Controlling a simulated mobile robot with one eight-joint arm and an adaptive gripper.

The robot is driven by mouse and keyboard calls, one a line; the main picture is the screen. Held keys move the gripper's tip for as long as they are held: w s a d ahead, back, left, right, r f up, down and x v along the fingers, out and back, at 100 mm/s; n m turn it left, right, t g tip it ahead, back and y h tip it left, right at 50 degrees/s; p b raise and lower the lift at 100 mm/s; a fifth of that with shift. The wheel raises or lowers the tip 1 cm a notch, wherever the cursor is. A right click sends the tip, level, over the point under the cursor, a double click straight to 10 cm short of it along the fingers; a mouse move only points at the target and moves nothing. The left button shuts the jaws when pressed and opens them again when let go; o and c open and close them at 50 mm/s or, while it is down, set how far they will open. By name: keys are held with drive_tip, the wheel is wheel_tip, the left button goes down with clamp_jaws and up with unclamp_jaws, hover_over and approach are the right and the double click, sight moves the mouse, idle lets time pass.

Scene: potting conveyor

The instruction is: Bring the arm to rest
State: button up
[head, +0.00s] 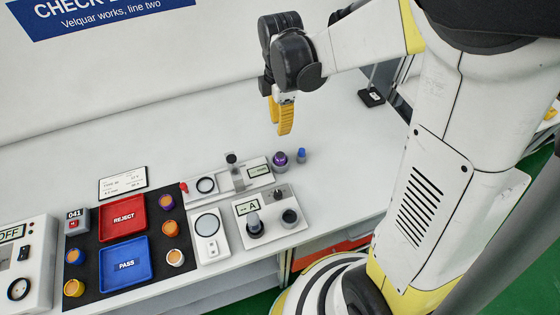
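My gripper (283,117) has yellow fingers and hangs over the right part of the white bench, pointing down. The fingers overlap in this view, so I cannot tell whether they are open or shut. The gripper is behind and above a purple-topped item (279,159) and a small blue item (301,154), apart from both.
A black mat holds a red REJECT tray (123,219), a blue PASS tray (126,263) and several small round pots. Right of it are a white scale-like device (209,238) and a panel marked A (268,230). A wall sign (95,14) hangs behind.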

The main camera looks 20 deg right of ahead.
drive_tip(key=shift+r, duration=1.75)
